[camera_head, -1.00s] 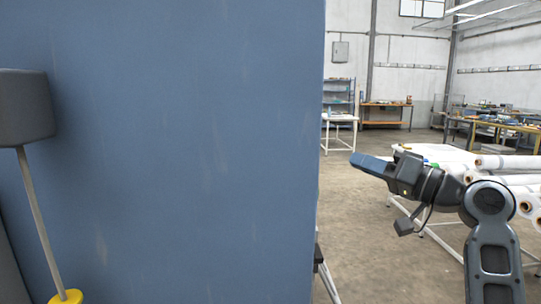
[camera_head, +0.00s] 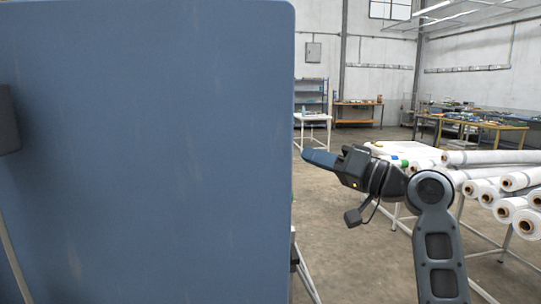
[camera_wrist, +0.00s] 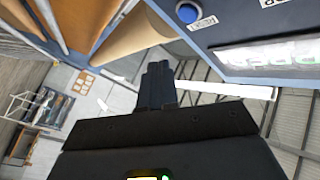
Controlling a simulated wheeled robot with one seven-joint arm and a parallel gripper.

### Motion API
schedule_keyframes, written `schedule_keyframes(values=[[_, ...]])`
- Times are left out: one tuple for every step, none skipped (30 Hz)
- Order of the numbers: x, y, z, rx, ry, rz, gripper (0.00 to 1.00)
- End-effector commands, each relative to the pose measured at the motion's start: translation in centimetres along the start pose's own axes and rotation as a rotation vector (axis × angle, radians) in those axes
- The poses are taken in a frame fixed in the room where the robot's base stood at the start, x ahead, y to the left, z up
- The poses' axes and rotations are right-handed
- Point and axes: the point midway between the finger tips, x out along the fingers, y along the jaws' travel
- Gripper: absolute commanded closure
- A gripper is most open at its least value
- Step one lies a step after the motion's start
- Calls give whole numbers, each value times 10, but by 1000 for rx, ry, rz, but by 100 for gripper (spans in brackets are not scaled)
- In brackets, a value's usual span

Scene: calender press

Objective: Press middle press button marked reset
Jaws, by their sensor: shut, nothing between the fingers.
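In the wrist view a round blue button (camera_wrist: 187,12) sits on the dark blue press housing (camera_wrist: 228,12) at the top edge. A small white label (camera_wrist: 203,23) is beside it, its text too small to read surely. A second label is cut off at the top right; any other buttons are out of view. My gripper (camera_wrist: 158,70) is shut and empty, its fingertips below and left of the blue button, apart from it. In the head view my gripper (camera_head: 318,160) is just right of the large blue press side (camera_head: 150,150), which hides the button.
Brown rollers (camera_wrist: 135,32) run along the press at the upper left in the wrist view. In the head view, white rolls (camera_head: 490,158) lie on a rack at the right, behind my arm. Bare floor (camera_head: 350,255) shows between press and rack. Work tables (camera_head: 480,125) stand farther back.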

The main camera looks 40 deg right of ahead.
Motion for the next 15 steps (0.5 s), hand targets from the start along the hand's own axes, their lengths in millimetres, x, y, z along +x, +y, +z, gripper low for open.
schedule_keyframes(values=[[6,-6,4,2,-3,-3,100],[8,-7,6,1,-3,-2,100],[11,-10,8,1,-2,-2,100],[14,-12,9,1,-1,-3,100],[16,-14,11,0,-2,-3,100],[20,-16,14,0,-2,-3,100],[22,-17,15,0,-2,-3,100],[23,-18,16,0,-2,-3,100],[26,-20,18,0,-1,-3,100],[27,-21,19,0,-1,-2,100],[28,-22,20,-1,-1,-2,100],[29,-22,21,-1,-1,-2,100],[30,-23,22,0,-1,-2,100],[31,-23,23,0,-1,-2,100],[31,-24,23,0,-1,-2,100]])
